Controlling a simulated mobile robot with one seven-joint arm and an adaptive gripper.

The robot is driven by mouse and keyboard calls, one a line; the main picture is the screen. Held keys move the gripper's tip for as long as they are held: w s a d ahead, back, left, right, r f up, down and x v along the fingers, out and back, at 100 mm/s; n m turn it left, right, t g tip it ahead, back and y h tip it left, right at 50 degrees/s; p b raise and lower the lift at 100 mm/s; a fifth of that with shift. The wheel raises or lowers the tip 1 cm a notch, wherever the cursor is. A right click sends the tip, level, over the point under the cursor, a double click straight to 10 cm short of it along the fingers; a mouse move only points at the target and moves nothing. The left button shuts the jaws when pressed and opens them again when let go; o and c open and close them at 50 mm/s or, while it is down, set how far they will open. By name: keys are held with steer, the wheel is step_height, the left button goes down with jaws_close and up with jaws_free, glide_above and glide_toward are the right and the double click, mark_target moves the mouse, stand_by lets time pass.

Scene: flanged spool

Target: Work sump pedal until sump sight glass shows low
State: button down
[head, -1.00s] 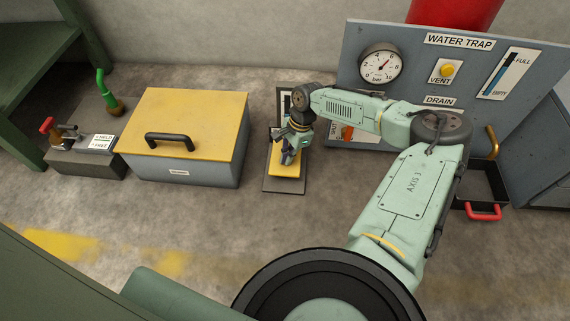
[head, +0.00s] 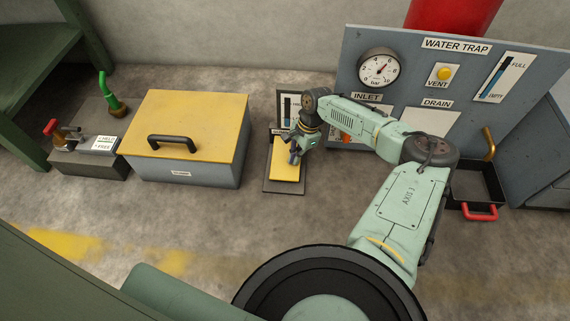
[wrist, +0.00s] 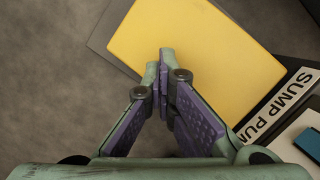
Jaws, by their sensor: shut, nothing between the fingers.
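The sump pedal (head: 286,172) is a yellow plate on a dark base on the floor, in the middle of the head view. It also fills the upper middle of the wrist view (wrist: 190,45). My gripper (head: 293,161) points down over the pedal; its closed fingertips (wrist: 163,70) overlap the yellow plate in the wrist view. The fingers are shut and empty. I cannot tell whether they touch the plate. The sump sight glass (head: 287,107) stands behind the pedal, partly hidden by my arm; its level is too small to read. A SUMP PUMP label (wrist: 283,105) lies beside the pedal.
A grey box with a yellow lid (head: 190,120) stands left of the pedal. Further left is a block with a red-knobbed lever (head: 88,160). The water trap panel (head: 385,105) stands behind my arm. A black tray with a red handle (head: 480,213) is at the right.

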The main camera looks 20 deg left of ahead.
steer(key=v, duration=1.2)
stand_by(0.3)
